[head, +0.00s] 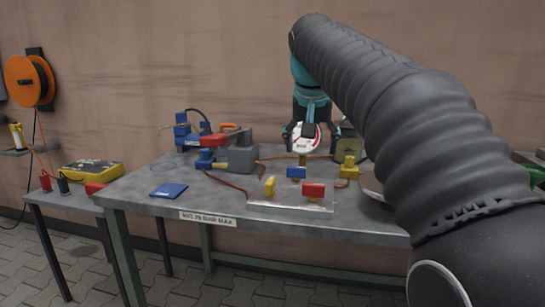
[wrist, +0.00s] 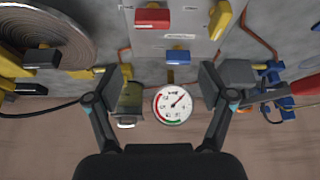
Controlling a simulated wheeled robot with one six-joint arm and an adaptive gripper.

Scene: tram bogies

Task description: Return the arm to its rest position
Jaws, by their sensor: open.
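My gripper (head: 309,130) hangs from my black, sleeved arm over the back of the grey workbench (head: 226,205). In the wrist view my gripper (wrist: 168,88) has its two fingers spread wide, with nothing held between them. A round white pressure gauge (wrist: 173,104) shows between and beyond the fingers. In the head view the gauge (head: 304,137) is partly hidden behind the gripper. My arm reaches in from the right and covers the bench's right part.
A clear plate with red (head: 313,190), blue and yellow valve handles lies near the front. A grey block (head: 242,155), blue vises and a green jar (head: 348,146) stand nearby. A blue booklet (head: 169,190) lies left. An orange cable reel (head: 28,80) hangs on the wall.

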